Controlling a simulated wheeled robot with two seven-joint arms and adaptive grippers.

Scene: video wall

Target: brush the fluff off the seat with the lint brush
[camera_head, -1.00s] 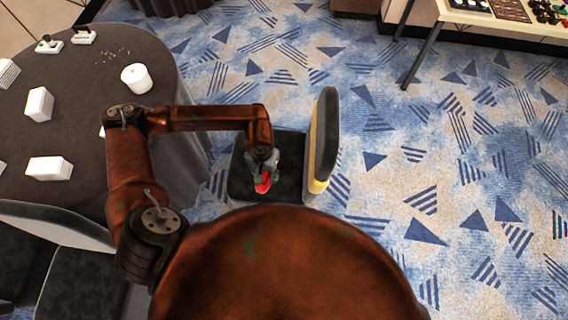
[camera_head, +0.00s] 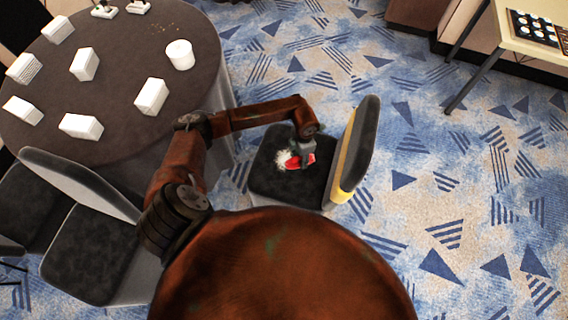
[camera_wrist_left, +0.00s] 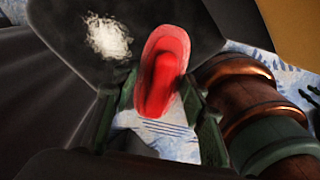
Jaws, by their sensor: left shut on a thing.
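The seat (camera_head: 270,187) is the dark cushion of a chair with a yellow-edged back, in the middle of the head view. A pale patch of fluff (camera_head: 282,160) lies on it; it also shows in the left wrist view (camera_wrist_left: 109,37). The red lint brush (camera_head: 300,161) is over the seat, just right of the fluff. In the wrist view the brush (camera_wrist_left: 163,72) is between the fingers of my left gripper (camera_wrist_left: 155,108), which is shut on it. Whether the brush touches the seat I cannot tell. My right gripper is out of view.
The chair's back (camera_head: 357,150) rises right of the seat. Another chair (camera_head: 88,255) is at lower left. Open patterned carpet lies to the right.

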